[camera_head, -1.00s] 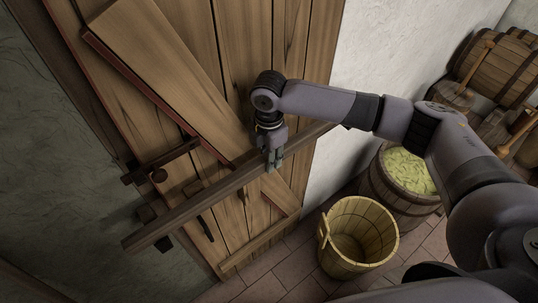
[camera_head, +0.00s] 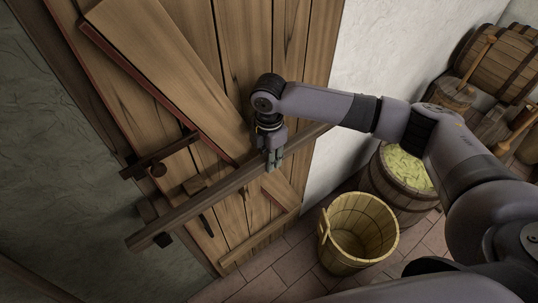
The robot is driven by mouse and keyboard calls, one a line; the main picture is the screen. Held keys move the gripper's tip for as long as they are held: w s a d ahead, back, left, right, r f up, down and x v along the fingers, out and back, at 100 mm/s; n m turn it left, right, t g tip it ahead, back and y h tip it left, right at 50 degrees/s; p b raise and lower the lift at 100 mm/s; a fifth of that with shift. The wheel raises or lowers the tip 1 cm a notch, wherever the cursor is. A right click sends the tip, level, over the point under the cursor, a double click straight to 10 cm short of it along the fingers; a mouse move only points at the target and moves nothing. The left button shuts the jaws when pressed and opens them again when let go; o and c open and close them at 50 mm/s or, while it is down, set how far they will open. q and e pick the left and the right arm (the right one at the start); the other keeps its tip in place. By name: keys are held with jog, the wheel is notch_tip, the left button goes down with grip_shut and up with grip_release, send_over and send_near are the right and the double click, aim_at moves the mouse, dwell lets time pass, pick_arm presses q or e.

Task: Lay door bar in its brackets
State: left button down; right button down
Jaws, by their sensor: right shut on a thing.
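The door bar (camera_head: 215,192) is a long dark wooden beam. It lies slantwise across the lower part of the plank door (camera_head: 233,75), from lower left to upper right. My right gripper (camera_head: 273,164) is shut on the bar right of its middle. My left gripper is out of view.
A wooden latch (camera_head: 160,160) and a diagonal brace (camera_head: 165,80) stand out from the door above the bar. An empty wooden bucket (camera_head: 358,232) and a barrel of pale green stuff (camera_head: 402,178) stand on the tiled floor at the right. More barrels (camera_head: 495,62) lie behind.

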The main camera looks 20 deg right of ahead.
jog(key=shift+f, duration=0.85)
jog(key=c, duration=1.6)
grip_release()
jog(key=o, duration=0.4)
jog(key=shift+c, duration=0.2)
jog(key=shift+s, duration=0.1)
jog(key=shift+r, duration=0.4)
notch_tip(320, 180, up, 11)
jog(key=shift+r, duration=0.15)
